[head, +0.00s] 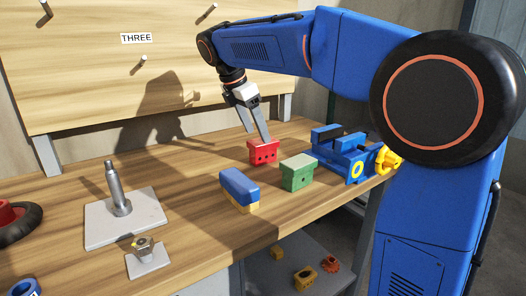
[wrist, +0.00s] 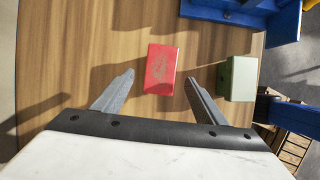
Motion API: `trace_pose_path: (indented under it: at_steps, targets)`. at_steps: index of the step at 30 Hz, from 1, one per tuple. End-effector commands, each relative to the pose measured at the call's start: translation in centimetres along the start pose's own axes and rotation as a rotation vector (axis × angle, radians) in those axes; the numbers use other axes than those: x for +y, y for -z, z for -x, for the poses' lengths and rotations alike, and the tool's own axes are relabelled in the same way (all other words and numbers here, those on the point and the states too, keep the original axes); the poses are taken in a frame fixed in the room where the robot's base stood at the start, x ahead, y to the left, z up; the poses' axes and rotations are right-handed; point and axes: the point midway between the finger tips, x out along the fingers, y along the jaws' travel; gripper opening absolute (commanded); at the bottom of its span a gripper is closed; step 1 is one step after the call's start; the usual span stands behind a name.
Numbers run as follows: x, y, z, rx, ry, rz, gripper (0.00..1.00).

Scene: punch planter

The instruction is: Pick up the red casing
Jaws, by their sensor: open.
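The red casing (head: 264,151) stands on the wooden bench, toward its back, with dark holes in its front face. In the wrist view the red casing (wrist: 161,69) shows from above as a red block, slightly tilted, ahead of the fingertips and roughly midway between them. My gripper (head: 255,138) hangs over the casing in the head view, and one finger overlaps its top edge. In the wrist view my gripper (wrist: 160,76) is open with nothing between the fingers. Whether a finger touches the casing cannot be told.
A green casing (head: 299,173) stands close right of the red one; a blue and yellow block (head: 239,190) is nearer. A blue vise (head: 346,156) stands at the right edge. A post on a plate (head: 96,233) and a small fixture (head: 148,263) are left.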

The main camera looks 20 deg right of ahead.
Motion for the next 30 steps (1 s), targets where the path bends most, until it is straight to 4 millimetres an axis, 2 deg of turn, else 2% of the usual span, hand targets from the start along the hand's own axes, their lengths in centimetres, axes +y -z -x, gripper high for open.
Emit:
trace_pose_path:
  at_steps: [3,10,19,29,30]
  targets:
    - [0.0,0.0,-1.3,0.0,0.001,-0.001,0.66]
    - [-0.1,0.0,-2.6,0.0,0.002,0.0,0.66]
    - [-0.1,-0.1,-6.4,0.0,0.001,-0.001,0.66]
    - [0.0,-0.1,-7.0,0.0,0.0,0.0,0.66]
    - [0.0,-0.1,-7.0,0.0,0.0,0.0,0.58]
